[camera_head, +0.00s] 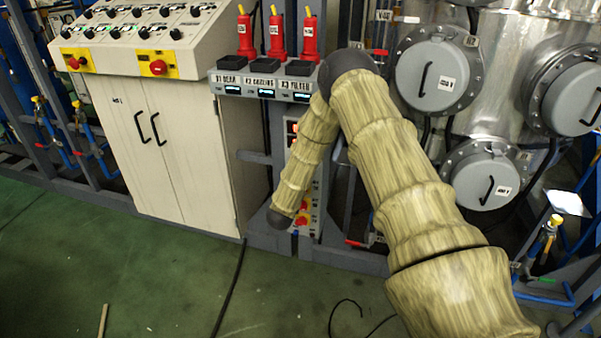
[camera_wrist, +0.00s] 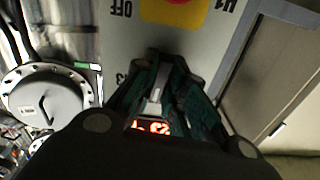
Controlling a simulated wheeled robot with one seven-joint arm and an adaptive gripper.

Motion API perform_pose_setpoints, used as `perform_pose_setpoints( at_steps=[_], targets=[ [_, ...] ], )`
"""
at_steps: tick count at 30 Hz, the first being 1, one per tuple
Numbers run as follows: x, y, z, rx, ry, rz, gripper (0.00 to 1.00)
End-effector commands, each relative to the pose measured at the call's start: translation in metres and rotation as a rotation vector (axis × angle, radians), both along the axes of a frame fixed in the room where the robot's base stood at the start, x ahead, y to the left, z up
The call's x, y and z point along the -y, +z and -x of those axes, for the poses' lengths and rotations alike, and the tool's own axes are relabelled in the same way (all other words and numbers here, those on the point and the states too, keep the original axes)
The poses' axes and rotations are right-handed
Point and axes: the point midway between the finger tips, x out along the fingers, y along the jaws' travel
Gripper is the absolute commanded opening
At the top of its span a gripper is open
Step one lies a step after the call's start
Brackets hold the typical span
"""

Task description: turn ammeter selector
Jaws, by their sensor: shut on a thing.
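The ammeter selector (camera_wrist: 157,82) appears to be the pale grey piece between the fingers of my gripper (camera_wrist: 162,72) in the wrist view. The dark fingers close in on it from both sides at the panel face, and they hide most of it. A red lit digit display (camera_wrist: 152,127) shows just below it, partly covered by my gripper body. In the head view the narrow control panel (camera_head: 317,190) stands mostly behind my arm. My gripper and the selector are hidden there. The selector's exact angle cannot be told.
A red knob on a yellow plate (camera_wrist: 188,12) sits near the fingers, beside an upside-down OFF label. A cream cabinet (camera_head: 165,150) stands left of the panel. Steel vessels with round hatches (camera_head: 433,75) stand right. Red plugs (camera_head: 277,35) stand above the panel. Green floor (camera_head: 165,270) lies open in front.

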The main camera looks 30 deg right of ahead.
Motion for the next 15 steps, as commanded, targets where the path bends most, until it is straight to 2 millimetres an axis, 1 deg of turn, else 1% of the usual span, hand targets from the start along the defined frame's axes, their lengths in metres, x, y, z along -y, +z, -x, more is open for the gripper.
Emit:
perform_pose_setpoints(
  at_steps=[6, 15],
  targets=[
    [-0.0007, -0.0014, 0.001, -0.066, 0.0, 0.052, 0.0],
    [-0.0005, -0.0025, 0.0015, -0.092, 0.0, 0.074, 0.0]
  ],
)
